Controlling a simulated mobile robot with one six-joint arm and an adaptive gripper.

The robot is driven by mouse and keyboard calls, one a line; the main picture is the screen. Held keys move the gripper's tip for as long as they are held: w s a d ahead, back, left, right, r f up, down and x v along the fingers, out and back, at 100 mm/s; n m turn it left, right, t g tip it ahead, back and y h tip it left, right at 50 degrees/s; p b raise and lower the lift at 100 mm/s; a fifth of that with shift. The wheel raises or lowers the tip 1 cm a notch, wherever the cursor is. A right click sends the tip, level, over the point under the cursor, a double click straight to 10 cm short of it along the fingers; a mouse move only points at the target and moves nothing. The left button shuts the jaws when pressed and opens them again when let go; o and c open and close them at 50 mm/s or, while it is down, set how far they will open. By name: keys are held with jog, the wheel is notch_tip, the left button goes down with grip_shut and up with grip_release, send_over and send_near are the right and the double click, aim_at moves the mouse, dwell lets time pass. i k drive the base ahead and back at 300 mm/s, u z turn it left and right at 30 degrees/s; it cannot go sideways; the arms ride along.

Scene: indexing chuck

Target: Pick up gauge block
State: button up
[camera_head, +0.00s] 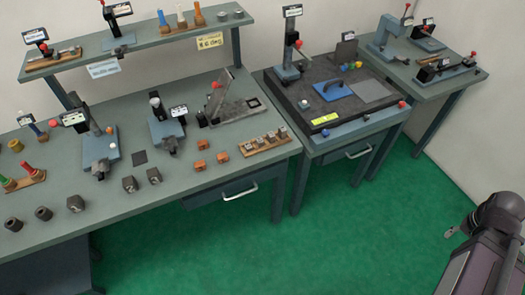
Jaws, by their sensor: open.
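No block is clearly marked as the gauge block, and I cannot tell which one it is. Several small metallic blocks sit in a wooden rack (265,144) at the right front of the long bench. Dark blocks with pale marks stand on the same bench, one (130,184) near its front middle and another (154,176) just right of it. My gripper (453,231) is at the lower right, over the green floor, far from the benches. It is partly hidden by my dark arm, and it holds nothing that I can see.
Orange blocks (200,165) and a grey angled fixture (232,100) are near the rack. A shelf (140,45) overhangs the bench's back. Green floor (330,235) in front is clear.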

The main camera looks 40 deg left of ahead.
aim_at(259, 142)
jog(key=k, duration=1.35)
jog(key=u, duration=1.75)
jog(key=i, duration=1)
jog(key=z, duration=0.1)
